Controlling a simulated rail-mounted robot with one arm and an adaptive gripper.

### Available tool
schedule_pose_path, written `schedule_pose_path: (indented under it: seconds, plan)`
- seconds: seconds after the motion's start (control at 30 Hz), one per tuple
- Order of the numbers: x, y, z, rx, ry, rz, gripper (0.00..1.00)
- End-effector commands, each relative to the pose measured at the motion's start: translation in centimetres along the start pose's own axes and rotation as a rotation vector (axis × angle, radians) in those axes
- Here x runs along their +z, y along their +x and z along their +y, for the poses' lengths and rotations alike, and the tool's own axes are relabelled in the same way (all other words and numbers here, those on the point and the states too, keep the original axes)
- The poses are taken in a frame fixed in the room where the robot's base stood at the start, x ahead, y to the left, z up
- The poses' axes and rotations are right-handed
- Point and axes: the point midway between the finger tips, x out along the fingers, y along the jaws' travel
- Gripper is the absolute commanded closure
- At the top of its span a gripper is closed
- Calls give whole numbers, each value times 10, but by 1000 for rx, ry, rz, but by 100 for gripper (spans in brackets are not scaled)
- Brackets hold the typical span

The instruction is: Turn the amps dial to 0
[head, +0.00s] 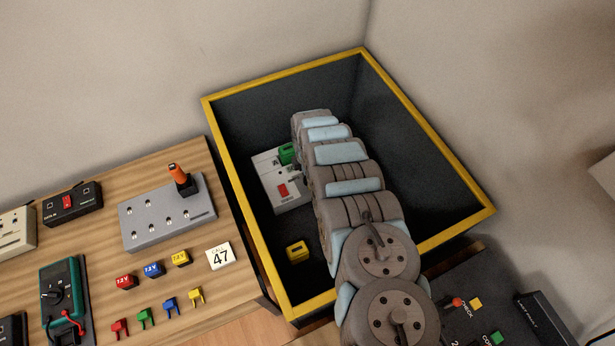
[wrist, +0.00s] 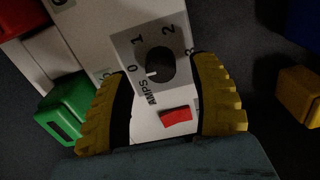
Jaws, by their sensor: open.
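The amps dial (wrist: 160,64) is a dark round knob on a grey plate, marked 0, 1, 2 and 3, on a white unit (head: 268,170) inside the deep dark box (head: 228,165). Its small white mark sits at the knob's lower left, on the side of the 0; whether it lines up exactly I cannot tell. My gripper (wrist: 163,72) is open, its yellow ribbed fingers on either side of the dial in the wrist view. Contact with the knob is not clear. In the head view my arm hides the dial and the gripper.
A red switch (wrist: 176,117) sits just below the dial. A green block (wrist: 68,108) is close left of the fingers. A yellow block (head: 298,251) lies on the box floor. Yellow-edged walls surround the arm. A wooden bench (head: 100,272) with other devices stands left.

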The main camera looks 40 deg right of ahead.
Motion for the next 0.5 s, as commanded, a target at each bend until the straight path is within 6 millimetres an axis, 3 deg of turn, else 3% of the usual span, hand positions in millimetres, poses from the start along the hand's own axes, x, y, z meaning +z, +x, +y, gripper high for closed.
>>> schedule_pose_path:
  seconds: [0.5]
  plan:
    - [1, -43, -2, -2, 0, -3, 39]
